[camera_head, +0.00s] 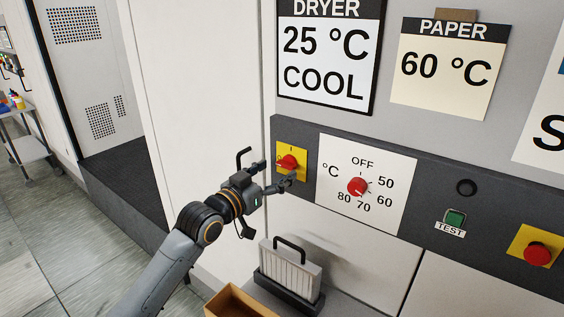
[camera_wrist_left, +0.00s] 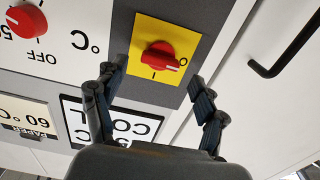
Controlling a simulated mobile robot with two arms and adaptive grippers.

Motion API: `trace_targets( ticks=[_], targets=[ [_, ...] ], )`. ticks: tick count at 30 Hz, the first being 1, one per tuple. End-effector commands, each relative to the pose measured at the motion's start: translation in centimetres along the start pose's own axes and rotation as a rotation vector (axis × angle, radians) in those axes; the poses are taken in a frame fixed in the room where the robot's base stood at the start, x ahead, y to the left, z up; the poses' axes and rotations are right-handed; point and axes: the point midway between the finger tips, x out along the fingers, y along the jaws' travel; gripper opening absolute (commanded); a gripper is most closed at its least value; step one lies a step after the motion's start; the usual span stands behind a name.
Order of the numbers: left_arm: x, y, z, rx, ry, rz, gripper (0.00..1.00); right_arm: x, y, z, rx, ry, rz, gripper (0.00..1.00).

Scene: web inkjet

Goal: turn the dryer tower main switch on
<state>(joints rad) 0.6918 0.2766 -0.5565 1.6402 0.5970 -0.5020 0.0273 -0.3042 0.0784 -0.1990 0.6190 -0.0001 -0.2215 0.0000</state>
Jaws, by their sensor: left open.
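The main switch is a red rotary knob (camera_head: 289,162) on a yellow plate (camera_head: 302,171), at the left end of the dark panel strip. In the left wrist view the picture is upside down, and the knob (camera_wrist_left: 158,57) has its white pointer line toward the O mark, with the I mark a quarter turn away. My left gripper (camera_head: 277,174) is open in front of the switch. In the wrist view its fingers (camera_wrist_left: 157,76) are spread to either side of the knob; no contact shows. My right gripper is out of view.
Right of the switch is a temperature dial (camera_head: 357,187) with a red knob. Further right are a green TEST button (camera_head: 454,219) and a red button (camera_head: 537,254). A display (camera_head: 326,55) reads DRYER 25 °C COOL. Below stand a handled filter-like block (camera_head: 290,273) and a brown box (camera_head: 236,303).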

Motion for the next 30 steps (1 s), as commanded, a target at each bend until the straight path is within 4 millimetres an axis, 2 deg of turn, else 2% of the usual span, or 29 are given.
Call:
trace_targets(
  ticks=[3,7,19,27,30],
  targets=[
    [1.7,0.0,-0.1,-0.002,-0.001,0.0,0.72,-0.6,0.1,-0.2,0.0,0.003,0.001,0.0],
    [2.8,0.1,-0.1,-0.001,0.0,0.001,0.72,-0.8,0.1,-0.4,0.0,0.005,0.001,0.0],
    [3.3,0.0,0.0,0.0,0.0,0.0,0.72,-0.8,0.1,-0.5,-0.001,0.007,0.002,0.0],
    [3.3,0.0,0.0,0.0,0.0,0.0,0.17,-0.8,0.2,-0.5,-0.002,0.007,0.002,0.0],
    [3.3,0.0,0.0,0.0,0.0,0.0,0.17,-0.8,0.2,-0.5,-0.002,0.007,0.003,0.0]
  ],
)
